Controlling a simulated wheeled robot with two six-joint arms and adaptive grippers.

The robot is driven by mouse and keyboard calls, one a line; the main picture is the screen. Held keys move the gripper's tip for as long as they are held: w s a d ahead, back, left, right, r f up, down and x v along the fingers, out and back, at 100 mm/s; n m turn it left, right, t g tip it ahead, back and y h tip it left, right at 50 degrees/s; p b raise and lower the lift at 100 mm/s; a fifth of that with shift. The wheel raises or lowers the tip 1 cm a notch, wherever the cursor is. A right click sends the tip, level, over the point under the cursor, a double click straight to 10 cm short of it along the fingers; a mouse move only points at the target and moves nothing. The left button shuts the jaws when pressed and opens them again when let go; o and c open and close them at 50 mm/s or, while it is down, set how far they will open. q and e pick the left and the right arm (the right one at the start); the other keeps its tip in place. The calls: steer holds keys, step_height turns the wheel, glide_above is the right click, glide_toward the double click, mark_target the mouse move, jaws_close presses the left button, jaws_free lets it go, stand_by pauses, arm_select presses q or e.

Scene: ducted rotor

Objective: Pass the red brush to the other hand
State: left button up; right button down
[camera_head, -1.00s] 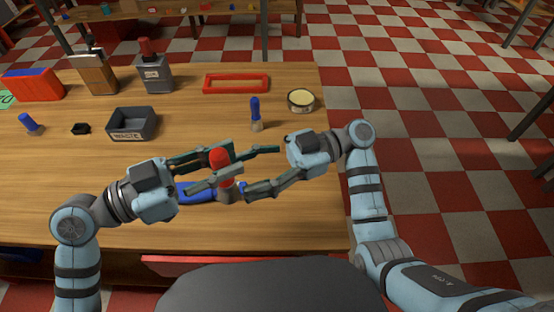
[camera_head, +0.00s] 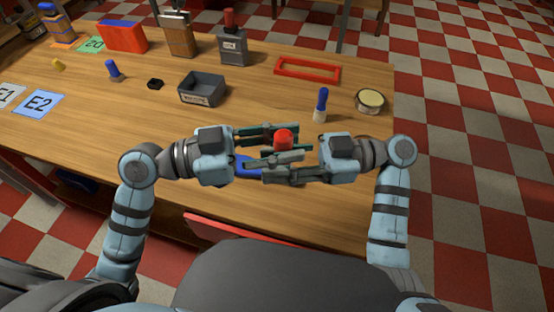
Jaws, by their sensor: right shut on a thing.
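The red brush (camera_head: 283,138) is held upright above the table between my two grippers; its red top shows and its lower part is hidden behind fingers. My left gripper (camera_head: 301,142), from the left, has its fingers apart on either side of the brush, reaching past it to the right. My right gripper (camera_head: 274,168), from the right, points left and is shut on the brush, lower down. The fingers of both grippers overlap in this view, so contact of the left fingers with the brush is hard to see.
A blue-topped brush (camera_head: 321,103) stands behind the grippers, beside a round tin (camera_head: 370,101). A blue thing (camera_head: 245,168) lies partly hidden below my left gripper. A grey waste bin (camera_head: 202,90), a red frame (camera_head: 308,70) and a red box (camera_head: 122,37) stand farther back.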

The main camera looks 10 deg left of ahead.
arm_select(q)
steer(key=o, duration=0.3)
